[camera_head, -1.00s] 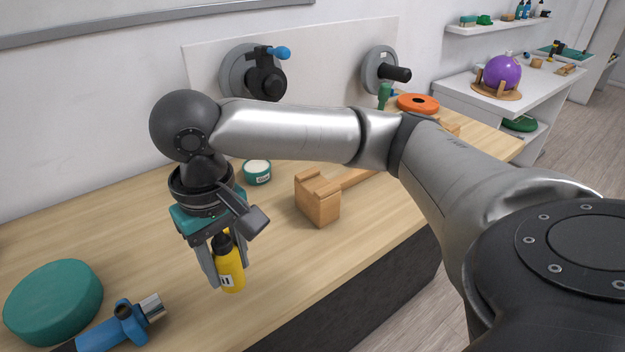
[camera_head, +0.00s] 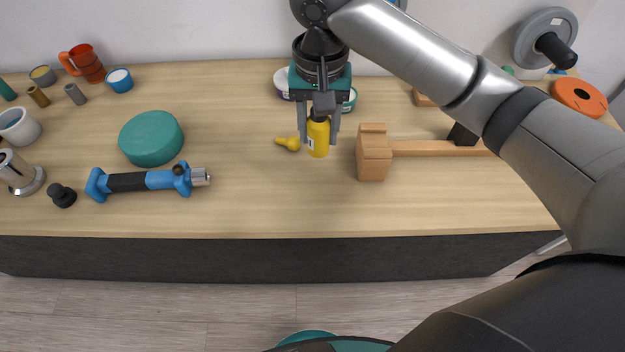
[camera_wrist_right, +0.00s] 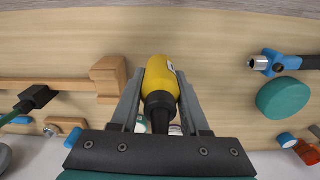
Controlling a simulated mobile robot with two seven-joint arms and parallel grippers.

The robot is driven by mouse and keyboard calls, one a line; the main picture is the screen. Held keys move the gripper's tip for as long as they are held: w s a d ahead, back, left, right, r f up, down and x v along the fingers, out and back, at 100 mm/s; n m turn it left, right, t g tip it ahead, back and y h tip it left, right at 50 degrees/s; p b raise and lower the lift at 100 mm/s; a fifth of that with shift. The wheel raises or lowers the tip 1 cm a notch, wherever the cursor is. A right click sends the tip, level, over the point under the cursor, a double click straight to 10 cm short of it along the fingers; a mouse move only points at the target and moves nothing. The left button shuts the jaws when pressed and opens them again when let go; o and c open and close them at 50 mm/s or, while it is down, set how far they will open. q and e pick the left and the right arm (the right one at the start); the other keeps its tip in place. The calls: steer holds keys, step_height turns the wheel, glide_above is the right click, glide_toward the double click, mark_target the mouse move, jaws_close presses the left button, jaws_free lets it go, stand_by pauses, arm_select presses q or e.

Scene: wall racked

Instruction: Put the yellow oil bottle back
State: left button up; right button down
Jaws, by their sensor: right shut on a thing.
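The yellow oil bottle (camera_head: 318,138) with a black cap is upright between the fingers of my right gripper (camera_head: 319,136), over the wooden table (camera_head: 260,205). In the right wrist view the bottle (camera_wrist_right: 160,76) lies between the two grey fingers of the right gripper (camera_wrist_right: 160,95), which is shut on it. I cannot tell whether the bottle's base touches the table. A small yellow piece (camera_head: 289,143) lies just left of the bottle. My left gripper is not in view.
A wooden mallet (camera_head: 374,158) lies close to the right of the bottle. A blue tool (camera_head: 145,181) and a green round block (camera_head: 151,138) lie to the left. Small tubs stand behind the gripper. The table's front middle is clear.

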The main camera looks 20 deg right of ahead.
mark_target(310, 113)
steer(key=r+p, duration=0.1)
steer(key=m+p, duration=0.1)
steer(key=p, duration=0.1)
steer(key=a+r+m+p, duration=0.1)
steer(key=shift+w+r, duration=0.35)
arm_select(q)
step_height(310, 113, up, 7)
steer(key=p, duration=0.1)
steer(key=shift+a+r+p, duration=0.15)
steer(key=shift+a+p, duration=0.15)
steer(key=shift+p, duration=0.1)
arm_select(e)
steer(key=shift+a+m, duration=0.1)
steer(key=shift+m, duration=0.5)
steer(key=shift+f, duration=0.3)
step_height(310, 113, down, 15)
steer(key=b, duration=0.2)
steer(key=shift+r+b, duration=0.15)
steer(key=shift+b, duration=0.15)
step_height(310, 113, down, 2)
steer(key=shift+f, duration=0.2)
steer(key=shift+f+p, duration=0.3)
steer(key=shift+f, duration=0.45)
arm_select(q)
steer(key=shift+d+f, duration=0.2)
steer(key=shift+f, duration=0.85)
arm_select(e)
steer(key=shift+f, duration=0.2)
steer(key=shift+f, duration=0.1)
